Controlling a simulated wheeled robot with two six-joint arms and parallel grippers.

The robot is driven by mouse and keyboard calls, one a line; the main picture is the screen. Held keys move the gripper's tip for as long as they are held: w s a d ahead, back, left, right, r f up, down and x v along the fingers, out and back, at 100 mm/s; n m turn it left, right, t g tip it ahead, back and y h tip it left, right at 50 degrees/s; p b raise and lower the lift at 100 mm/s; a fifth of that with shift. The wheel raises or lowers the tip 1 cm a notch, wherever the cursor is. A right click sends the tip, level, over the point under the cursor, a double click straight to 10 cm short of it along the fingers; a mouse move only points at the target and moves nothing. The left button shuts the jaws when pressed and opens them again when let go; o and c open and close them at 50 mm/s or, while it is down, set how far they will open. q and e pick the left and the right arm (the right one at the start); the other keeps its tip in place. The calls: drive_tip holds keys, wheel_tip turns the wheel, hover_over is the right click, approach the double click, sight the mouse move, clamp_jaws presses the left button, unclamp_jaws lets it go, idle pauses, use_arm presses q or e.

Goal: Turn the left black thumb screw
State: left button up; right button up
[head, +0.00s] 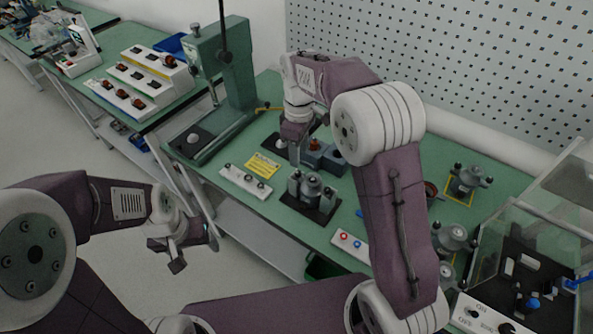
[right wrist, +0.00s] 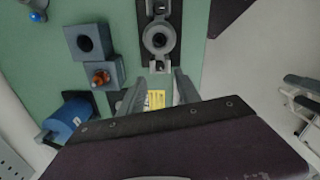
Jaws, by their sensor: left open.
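A grey motor-like part in a fixture (head: 311,186) stands on a black plate (head: 325,212) at the table's near middle, with small dark knobs at its left (head: 296,175) and right (head: 329,192). These may be the black thumb screws. In the right wrist view the round part (right wrist: 158,38) shows from above, with a clamp at each end. My right gripper (head: 294,146) hangs over the table behind and left of it. In its wrist view the fingers (right wrist: 158,90) are apart, with nothing between them. My left gripper (head: 180,250) is open and empty, off the table's front.
A blue-grey block with an orange-red piece (head: 318,146) stands behind the fixture. A white strip (head: 245,181) and yellow label (head: 262,166) lie left. A green press (head: 222,70) stands further left; a clear-walled box (head: 540,205) is right.

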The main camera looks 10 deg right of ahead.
sight(298, 172)
wheel_tip(298, 172, down, 8)
drive_tip(key=shift+r, duration=0.15)
clamp_jaws()
